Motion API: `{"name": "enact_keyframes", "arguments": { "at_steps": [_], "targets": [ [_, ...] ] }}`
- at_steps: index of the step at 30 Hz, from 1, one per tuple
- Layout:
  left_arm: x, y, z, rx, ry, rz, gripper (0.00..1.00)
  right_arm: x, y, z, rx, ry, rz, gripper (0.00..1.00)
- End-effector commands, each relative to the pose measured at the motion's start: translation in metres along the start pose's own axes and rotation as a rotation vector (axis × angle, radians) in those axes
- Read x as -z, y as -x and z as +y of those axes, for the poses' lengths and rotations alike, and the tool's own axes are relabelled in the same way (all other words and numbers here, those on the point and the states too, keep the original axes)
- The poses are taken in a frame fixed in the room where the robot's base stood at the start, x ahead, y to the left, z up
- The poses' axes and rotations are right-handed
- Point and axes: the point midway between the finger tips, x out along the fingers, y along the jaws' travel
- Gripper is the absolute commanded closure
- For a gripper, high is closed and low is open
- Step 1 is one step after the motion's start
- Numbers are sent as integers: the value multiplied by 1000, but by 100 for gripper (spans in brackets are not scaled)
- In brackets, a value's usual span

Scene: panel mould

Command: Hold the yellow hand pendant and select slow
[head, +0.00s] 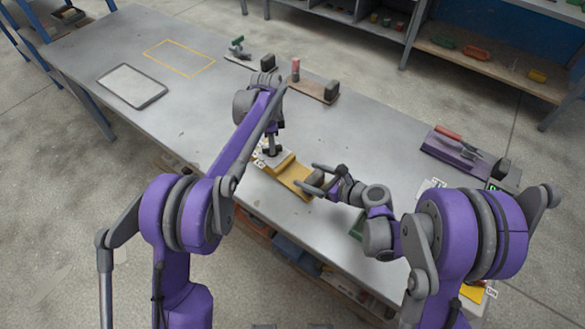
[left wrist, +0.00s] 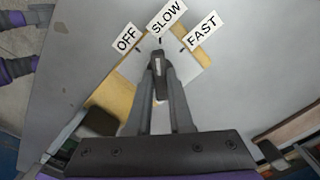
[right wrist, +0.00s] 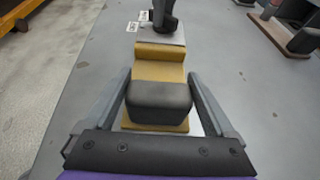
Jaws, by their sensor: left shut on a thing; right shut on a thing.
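The yellow hand pendant (head: 291,176) lies on the grey bench near its front edge. Its pale switch plate carries OFF (left wrist: 127,38), SLOW (left wrist: 166,17) and FAST (left wrist: 202,33) labels, each with a tick. My left gripper (head: 271,150) comes from above and is shut on the dark selector knob (left wrist: 158,68). The knob's white mark points about toward the SLOW tick. My right gripper (head: 316,181) is shut on the dark grip block (right wrist: 158,100) at the pendant's other end, one finger on each side.
A grey tablet-like panel (head: 132,86) and a yellow outlined rectangle (head: 180,58) are at the bench's far left. Small fixtures on brown bases (head: 313,88) stand behind the pendant. A purple tray with tools (head: 455,150) is at the right. The bench middle is clear.

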Motion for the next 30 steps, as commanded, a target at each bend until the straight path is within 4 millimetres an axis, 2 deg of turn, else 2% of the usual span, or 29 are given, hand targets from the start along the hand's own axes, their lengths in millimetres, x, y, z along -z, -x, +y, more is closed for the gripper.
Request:
{"name": "enact_keyframes", "arguments": {
  "at_steps": [9, 22, 23, 24, 27, 30],
  "targets": [
    [1, 1, 0, 0, -85, 1, 100, 0, 0, 0, -1, 1, 2, 99],
    [1, 1, 0, 0, -93, 1, 100, 0, 0, 0, -2, 2, 2, 99],
    [1, 1, 0, 0, -93, 1, 75, 0, 0, 0, -2, 2, 2, 99],
    [1, 1, 0, 0, -93, 1, 68, 0, 0, 0, -2, 2, 2, 99],
    [0, 1, 0, 0, -93, 1, 50, 0, 0, 0, -1, 1, 2, 99],
    [0, 0, 0, 0, -92, 1, 50, 0, 0, 0, -1, 1, 1, 99]
  ]
}}
